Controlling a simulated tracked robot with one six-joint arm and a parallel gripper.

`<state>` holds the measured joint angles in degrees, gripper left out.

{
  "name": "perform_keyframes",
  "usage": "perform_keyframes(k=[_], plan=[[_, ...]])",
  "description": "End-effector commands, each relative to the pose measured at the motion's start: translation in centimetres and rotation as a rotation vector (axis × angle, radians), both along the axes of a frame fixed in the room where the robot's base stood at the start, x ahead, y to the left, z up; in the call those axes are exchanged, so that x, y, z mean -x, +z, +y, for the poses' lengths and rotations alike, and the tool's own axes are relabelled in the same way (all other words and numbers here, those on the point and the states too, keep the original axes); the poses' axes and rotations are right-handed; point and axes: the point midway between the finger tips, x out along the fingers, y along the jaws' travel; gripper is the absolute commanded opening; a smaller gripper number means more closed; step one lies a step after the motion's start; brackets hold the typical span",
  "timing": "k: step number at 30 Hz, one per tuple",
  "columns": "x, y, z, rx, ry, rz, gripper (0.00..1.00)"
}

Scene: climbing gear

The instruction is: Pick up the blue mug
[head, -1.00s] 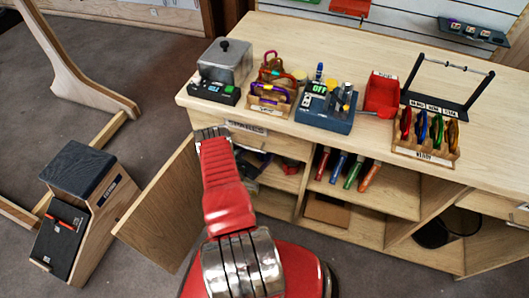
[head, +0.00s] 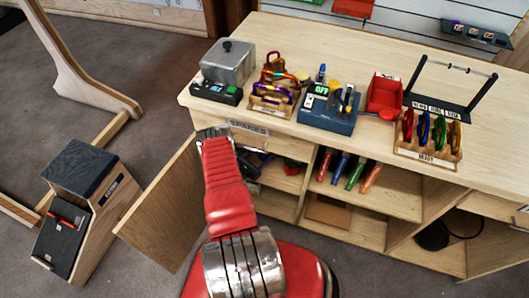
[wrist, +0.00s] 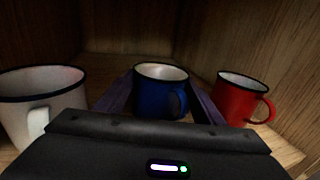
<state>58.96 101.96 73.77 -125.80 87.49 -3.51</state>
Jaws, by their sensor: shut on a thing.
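The blue mug (wrist: 160,91) stands upright in the middle of the wrist view, dark-rimmed and white inside, with its handle to the right. My gripper (wrist: 162,84) has one dark finger on each side of it and is shut on it. The gripper body hides the mug's lower part. The mug is inside a wooden compartment; I cannot tell if it is off the floor. In the head view the gripper and mug are hidden, and only my red arm shows, reaching to the cupboard.
A white mug (wrist: 42,98) stands close on the left and a red mug (wrist: 240,98) close on the right. Wooden walls enclose the sides and back. In the head view, an open door (head: 163,205) is left of my arm, and the countertop (head: 385,55) is above.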

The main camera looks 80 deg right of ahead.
Motion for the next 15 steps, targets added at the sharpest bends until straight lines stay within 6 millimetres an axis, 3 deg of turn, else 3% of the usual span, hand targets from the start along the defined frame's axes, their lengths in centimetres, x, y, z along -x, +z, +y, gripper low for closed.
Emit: perform_keyframes(k=[15], plan=[[-0.1, 3.7, 0.0, 0.001, 0.001, 0.000, 0.37]])
